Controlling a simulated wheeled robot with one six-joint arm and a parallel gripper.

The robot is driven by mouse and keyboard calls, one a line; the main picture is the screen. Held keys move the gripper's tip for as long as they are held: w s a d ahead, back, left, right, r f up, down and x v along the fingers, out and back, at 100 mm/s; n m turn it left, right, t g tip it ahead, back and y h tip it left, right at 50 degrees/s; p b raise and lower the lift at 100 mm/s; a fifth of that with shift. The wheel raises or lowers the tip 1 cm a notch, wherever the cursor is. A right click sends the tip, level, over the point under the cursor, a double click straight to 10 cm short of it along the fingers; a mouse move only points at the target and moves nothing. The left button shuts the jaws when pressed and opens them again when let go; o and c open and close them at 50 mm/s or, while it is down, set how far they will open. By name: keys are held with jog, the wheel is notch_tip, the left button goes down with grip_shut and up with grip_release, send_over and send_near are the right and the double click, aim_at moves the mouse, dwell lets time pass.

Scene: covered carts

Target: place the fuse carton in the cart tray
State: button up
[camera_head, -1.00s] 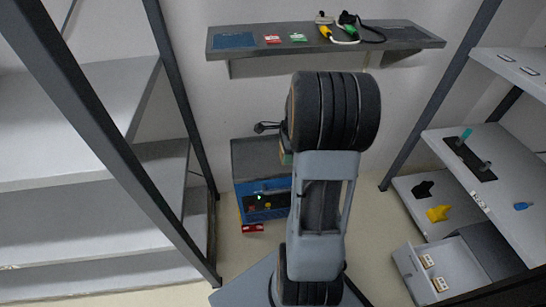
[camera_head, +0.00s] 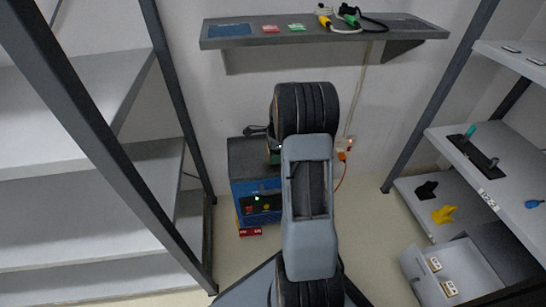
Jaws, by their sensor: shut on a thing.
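My gripper (camera_head: 268,142) is mostly hidden behind my own arm, near the blue unit's top. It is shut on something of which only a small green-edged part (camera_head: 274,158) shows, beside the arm. This is likely the fuse carton, but its shape and label are hidden. The blue unit (camera_head: 259,186) with a grey top and a dark control panel stands on the floor against the back wall, below and behind the gripper. I cannot tell whether the held thing touches it. No cart tray can be made out with certainty.
A wall shelf (camera_head: 330,39) holds red and green packets and cables. Racks stand left (camera_head: 70,220) and right (camera_head: 480,170). An orange plug and cable hang on the back wall.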

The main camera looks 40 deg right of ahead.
jog(key=shift+f, duration=0.35)
jog(key=shift+f, duration=0.15)
jog(key=o, duration=0.9)
jog(key=shift+o, duration=0.2)
